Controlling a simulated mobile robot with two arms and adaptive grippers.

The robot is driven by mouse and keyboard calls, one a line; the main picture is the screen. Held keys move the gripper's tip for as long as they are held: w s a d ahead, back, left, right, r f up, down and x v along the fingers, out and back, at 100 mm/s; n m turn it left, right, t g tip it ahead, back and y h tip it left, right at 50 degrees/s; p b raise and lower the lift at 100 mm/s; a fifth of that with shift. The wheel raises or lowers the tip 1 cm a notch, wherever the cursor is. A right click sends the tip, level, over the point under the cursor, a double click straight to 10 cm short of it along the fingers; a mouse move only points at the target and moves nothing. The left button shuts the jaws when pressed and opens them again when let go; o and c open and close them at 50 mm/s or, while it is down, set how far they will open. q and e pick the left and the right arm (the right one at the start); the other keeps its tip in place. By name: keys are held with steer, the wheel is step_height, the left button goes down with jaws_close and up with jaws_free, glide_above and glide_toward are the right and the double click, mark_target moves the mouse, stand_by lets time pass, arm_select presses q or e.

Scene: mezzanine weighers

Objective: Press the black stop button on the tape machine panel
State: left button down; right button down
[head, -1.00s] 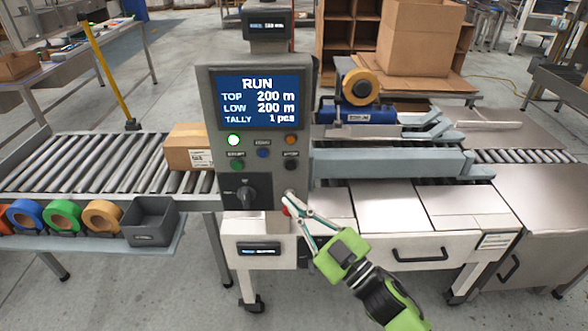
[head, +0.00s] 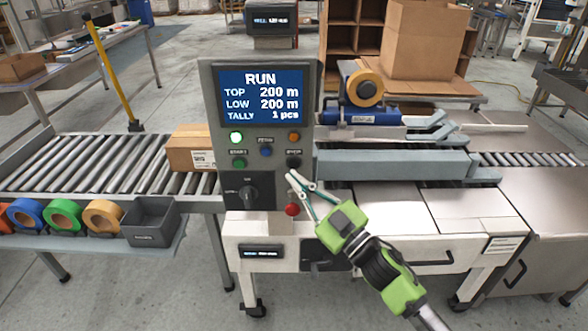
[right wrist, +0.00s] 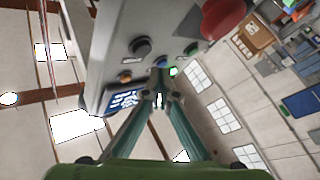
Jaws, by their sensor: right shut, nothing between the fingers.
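The tape machine panel (head: 210,120) faces me, its screen (head: 262,97) reading RUN. The black stop button (head: 294,163) is at its lower right, beneath a STOP label; it also shows in the right wrist view (right wrist: 140,47). My right gripper (head: 292,175) is shut and empty, its tips just below the stop button in the picture. In the right wrist view the fingertips (right wrist: 158,98) point towards the panel. I cannot tell whether they touch it. My left gripper is not in view.
A red mushroom button (head: 292,210) sits below the stop button. A green button (head: 239,163), a blue button (head: 265,152) and a black selector knob (head: 248,193) are also on the panel. A carton (head: 190,150) stands on the rollers at left.

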steer(key=shift+w, duration=0.85)
steer(key=shift+w, duration=0.1)
stand_by(0.8)
steer(key=shift+w, duration=0.3)
steer(key=shift+w, duration=0.45)
stand_by(0.6)
steer(key=shift+s, duration=0.9)
steer(key=shift+p, duration=0.3)
